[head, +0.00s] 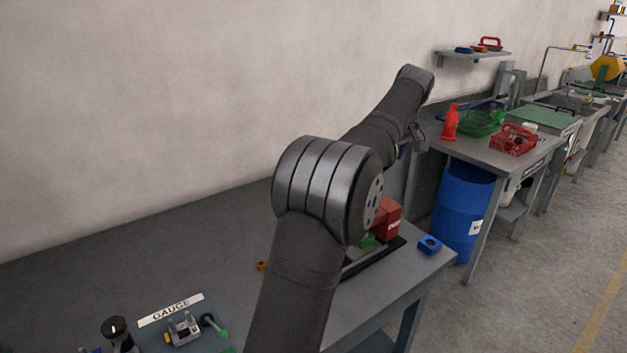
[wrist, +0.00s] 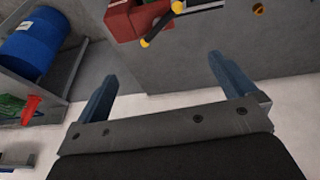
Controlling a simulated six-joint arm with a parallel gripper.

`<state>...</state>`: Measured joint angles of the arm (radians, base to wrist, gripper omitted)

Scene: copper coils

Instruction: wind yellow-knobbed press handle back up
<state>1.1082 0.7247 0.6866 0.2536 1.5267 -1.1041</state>
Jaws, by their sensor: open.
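The red press (wrist: 124,18) shows at the top of the wrist view, cut by the frame edge. Its handle is a bar with yellow knobs; one yellow knob (wrist: 145,43) is at the lower end, another (wrist: 178,7) at the upper end. My gripper (wrist: 161,67) is open and empty, its two blue-grey fingers apart from the handle, with the knobs beyond the gap between the fingertips in the picture. In the head view the red press (head: 388,215) stands on the bench, partly hidden by my arm; its handle cannot be made out there.
A blue block (head: 429,246) lies beside the press near the bench end. A gauge board (head: 171,309) with small fixtures is at the front left. A blue barrel (head: 461,211) stands past the bench, below a table with red and green baskets. The bench's back left is clear.

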